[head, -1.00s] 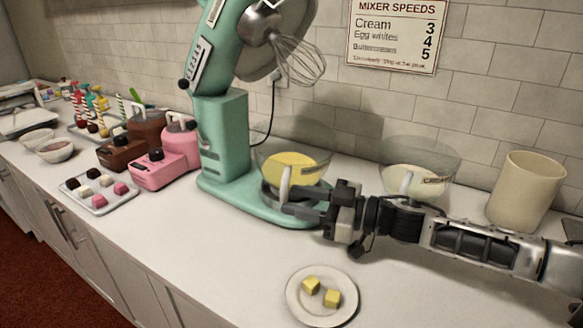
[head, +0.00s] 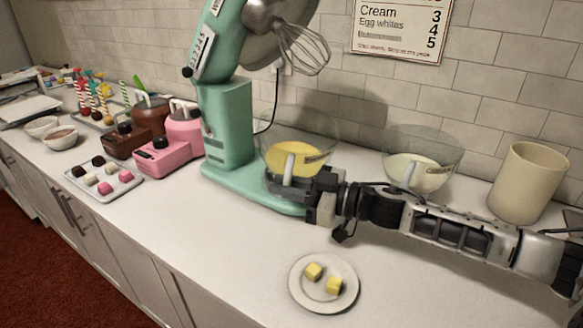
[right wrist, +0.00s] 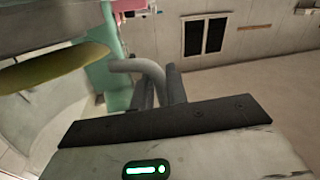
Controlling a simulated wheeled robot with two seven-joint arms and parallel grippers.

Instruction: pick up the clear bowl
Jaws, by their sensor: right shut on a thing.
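A clear bowl (head: 322,160) with yellow contents sits at the turquoise mixer's stand, below the raised whisk. A pale curved handle (head: 289,168) stands on its near side. My right gripper (head: 287,186) reaches in from the right and is shut on this handle. In the right wrist view, the grey curved handle (right wrist: 136,67) runs between my fingers, and the bowl (right wrist: 25,125) with its yellow contents fills the left side. I cannot tell whether the bowl's bottom touches the stand. My left gripper is not in view.
The mixer (head: 227,125) rises just left of the bowl. A second clear bowl (head: 440,155) with white contents stands behind my right forearm, near a cream canister (head: 528,183). A plate (head: 300,298) with yellow cubes lies in front.

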